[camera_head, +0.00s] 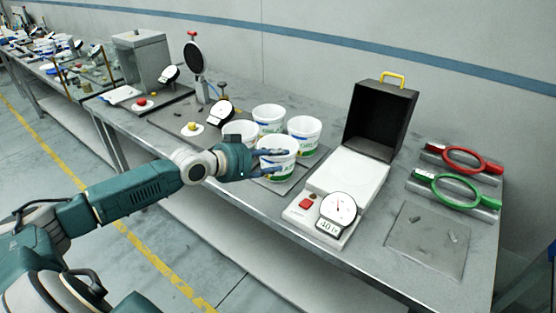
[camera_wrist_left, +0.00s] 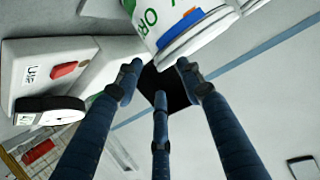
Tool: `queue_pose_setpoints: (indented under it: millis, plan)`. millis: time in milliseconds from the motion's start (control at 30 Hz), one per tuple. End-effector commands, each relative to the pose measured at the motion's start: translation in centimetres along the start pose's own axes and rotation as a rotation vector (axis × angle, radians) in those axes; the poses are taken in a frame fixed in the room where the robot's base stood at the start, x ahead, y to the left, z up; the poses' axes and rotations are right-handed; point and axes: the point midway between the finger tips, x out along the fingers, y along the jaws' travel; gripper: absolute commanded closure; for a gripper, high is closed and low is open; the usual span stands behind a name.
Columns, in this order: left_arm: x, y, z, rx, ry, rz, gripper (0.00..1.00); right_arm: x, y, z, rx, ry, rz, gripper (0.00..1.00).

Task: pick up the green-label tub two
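Several white tubs with green lettering stand grouped on a grey mat on the bench. The front tub (camera_head: 279,145) is nearest my left gripper (camera_head: 273,163), with another tub (camera_head: 304,128) behind it to the right, one (camera_head: 268,113) at the back and one (camera_head: 238,130) at the left, partly hidden by my gripper. I cannot tell which is number two. My left gripper's fingers are spread at the front tub's side. In the left wrist view, a tub (camera_wrist_left: 160,20) lies beyond the three parted fingers (camera_wrist_left: 158,85); contact cannot be told. My right gripper is out of view.
A scale (camera_head: 308,205) with a round dial stands right of the tubs, before an open black case (camera_head: 378,120). Red (camera_head: 465,160) and green (camera_head: 452,190) ring tools lie at the far right. A dial stand (camera_head: 193,60) is behind left.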

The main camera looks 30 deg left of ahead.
Motion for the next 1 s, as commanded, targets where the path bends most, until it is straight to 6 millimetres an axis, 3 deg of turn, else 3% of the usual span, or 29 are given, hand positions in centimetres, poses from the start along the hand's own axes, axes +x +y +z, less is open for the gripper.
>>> queue_pose_setpoints:
  millis: [267,433,600,867,1000]
  plan:
    - [2.0,0.2,-0.2,-0.001,0.001,0.003,0.62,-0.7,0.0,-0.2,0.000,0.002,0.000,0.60]
    - [4.4,0.4,-0.4,-0.004,0.003,0.003,0.62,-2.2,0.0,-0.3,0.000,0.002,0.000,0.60]
    - [6.5,0.4,-0.1,-0.001,0.001,0.003,0.62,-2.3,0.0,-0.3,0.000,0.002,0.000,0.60]
    - [6.7,0.4,0.1,0.003,0.000,0.003,0.62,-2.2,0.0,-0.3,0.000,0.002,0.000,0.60]
    - [6.7,0.4,0.1,0.002,0.000,0.003,0.88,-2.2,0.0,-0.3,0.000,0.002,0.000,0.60]
